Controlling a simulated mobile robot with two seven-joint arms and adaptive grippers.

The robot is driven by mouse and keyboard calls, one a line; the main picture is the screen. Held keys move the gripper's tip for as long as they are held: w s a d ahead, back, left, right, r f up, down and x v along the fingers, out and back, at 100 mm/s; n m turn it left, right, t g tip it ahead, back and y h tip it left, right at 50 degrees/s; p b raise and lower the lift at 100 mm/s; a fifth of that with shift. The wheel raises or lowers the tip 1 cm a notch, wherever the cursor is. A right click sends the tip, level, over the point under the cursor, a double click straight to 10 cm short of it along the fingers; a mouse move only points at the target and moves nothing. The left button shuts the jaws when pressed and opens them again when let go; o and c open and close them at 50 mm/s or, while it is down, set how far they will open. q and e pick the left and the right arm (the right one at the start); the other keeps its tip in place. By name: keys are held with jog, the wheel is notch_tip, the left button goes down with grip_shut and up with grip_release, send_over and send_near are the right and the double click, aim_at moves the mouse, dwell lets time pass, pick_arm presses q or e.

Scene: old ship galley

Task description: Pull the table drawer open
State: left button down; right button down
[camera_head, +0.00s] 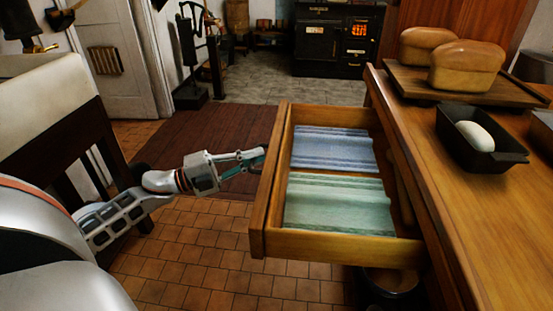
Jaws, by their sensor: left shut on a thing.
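The wooden table drawer (330,246) is pulled far out to the left from the wooden table (465,210). A folded blue striped cloth (335,150) and a folded green striped cloth (335,204) lie in it. My left gripper (255,160) is at the middle of the drawer's front, on its outer side. It is shut at the front, on what looks like the drawer handle, which is mostly hidden by the fingers. My right gripper is not in view.
On the table are two loaves (466,67) on a wooden board (440,90) and a black tin (483,142) with pale dough. A dark pot (390,285) stands below the drawer. A white seat-like piece (45,110) is at left. Tiled floor (215,250) left of the drawer is clear.

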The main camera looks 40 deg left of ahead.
pick_arm(q)
jog(key=s+a, duration=0.4)
jog(key=a, duration=0.2)
dwell(0.3)
jog(key=c, duration=2.1)
grip_release()
jog(key=shift+c, duration=0.2)
jog(key=v, duration=1.2)
